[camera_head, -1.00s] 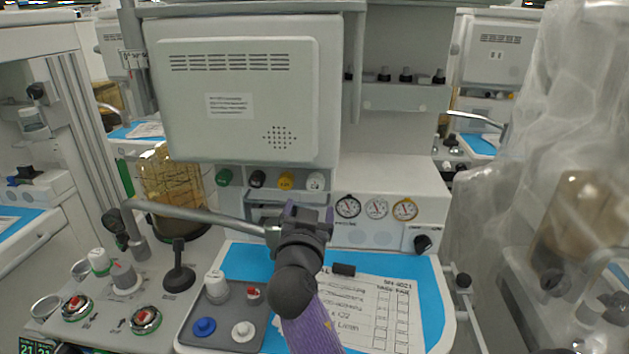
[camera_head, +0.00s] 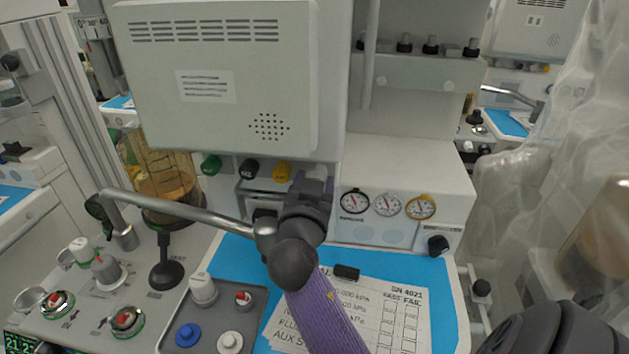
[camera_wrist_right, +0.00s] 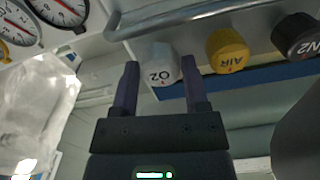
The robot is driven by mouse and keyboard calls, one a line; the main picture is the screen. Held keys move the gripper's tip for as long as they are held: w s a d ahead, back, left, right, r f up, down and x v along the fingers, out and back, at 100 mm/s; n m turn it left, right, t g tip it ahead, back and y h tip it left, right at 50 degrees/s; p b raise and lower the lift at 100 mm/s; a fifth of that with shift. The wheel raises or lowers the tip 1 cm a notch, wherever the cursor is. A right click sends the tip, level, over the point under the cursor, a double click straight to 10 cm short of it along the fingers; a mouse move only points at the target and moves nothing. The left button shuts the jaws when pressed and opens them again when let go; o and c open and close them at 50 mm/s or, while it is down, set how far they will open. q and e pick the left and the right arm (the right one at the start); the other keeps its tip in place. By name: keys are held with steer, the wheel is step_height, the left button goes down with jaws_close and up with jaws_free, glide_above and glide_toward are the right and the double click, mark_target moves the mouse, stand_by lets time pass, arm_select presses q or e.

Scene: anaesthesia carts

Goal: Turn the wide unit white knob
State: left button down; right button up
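The white knob (camera_wrist_right: 160,64), marked O2, is on the underside row of the wide unit (camera_head: 215,80). In the right wrist view it shows between and just beyond my fingertips. In the head view the white knob (camera_head: 317,172) is mostly hidden by my right gripper (camera_head: 312,184). My right gripper (camera_wrist_right: 160,70) is open, with a dark finger on each side of the knob; I cannot tell whether either touches it.
A yellow AIR knob (camera_wrist_right: 228,50) and a black N2O knob (camera_wrist_right: 297,36) sit beside the white one. A metal rail (camera_head: 180,208) runs left of my wrist. Gauges (camera_head: 388,204) are to the right. A blue mat with papers (camera_head: 385,305) lies below.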

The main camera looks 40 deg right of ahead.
jaws_close()
arm_select(q)
steer(key=shift+s, duration=0.3)
steer(key=shift+r, duration=0.1)
